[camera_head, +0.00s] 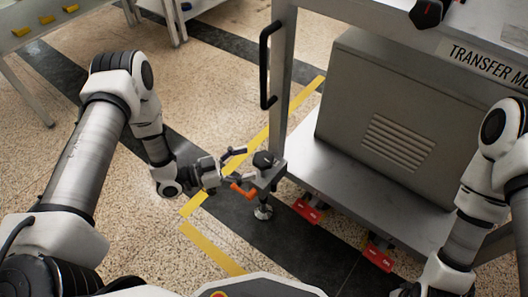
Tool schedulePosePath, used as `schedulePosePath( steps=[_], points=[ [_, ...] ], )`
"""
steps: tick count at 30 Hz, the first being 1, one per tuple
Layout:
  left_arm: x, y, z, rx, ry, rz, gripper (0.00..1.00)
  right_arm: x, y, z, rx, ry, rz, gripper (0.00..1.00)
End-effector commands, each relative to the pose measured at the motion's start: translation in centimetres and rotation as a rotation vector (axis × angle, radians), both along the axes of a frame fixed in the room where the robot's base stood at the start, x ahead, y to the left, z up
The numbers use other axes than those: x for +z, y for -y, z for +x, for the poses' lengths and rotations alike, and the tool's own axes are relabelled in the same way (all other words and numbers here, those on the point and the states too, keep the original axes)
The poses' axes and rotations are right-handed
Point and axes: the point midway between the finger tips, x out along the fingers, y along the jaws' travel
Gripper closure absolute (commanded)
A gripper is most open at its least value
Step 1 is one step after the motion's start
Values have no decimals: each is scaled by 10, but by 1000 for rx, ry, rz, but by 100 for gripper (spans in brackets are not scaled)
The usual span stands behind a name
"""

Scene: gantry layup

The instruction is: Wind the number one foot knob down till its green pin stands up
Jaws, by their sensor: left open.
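A black foot knob (264,160) sits on a bracket at the near left corner of the grey transfer cart, above a levelling foot (263,211) on the floor. I cannot read a number on it. My left gripper (246,170) is open just left of the knob, its fingers spread on either side of the near space. An orange piece shows at the lower finger. I cannot tell whether a finger touches the knob. I see no green pin at this size. My right arm is at the right edge; its gripper fingers are out of the picture.
The cart carries a grey vented cabinet (382,115) on its low shelf (340,190). A black handle (268,65) stands on its left post. Floor left of the cart is open, with yellow tape (213,248).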

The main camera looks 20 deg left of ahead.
Motion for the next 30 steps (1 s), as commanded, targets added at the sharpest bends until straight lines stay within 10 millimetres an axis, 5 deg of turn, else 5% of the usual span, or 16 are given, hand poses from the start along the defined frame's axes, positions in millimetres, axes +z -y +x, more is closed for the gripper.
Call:
schedulePosePath(
  steps=[7,16,17,22,30],
  points=[
    [-4,38,26,-5,1,0,19,-23,0,0,0,0,0,100],
    [0,44,31,-3,1,-1,19,-23,0,0,0,1,0,100],
    [0,44,31,-3,1,-1,23,-23,0,0,0,1,0,100],
    [0,44,30,-3,1,-1,79,-23,0,0,0,1,0,100],
    [0,44,31,-12,1,-2,80,-23,0,0,0,1,0,100]
  ],
)
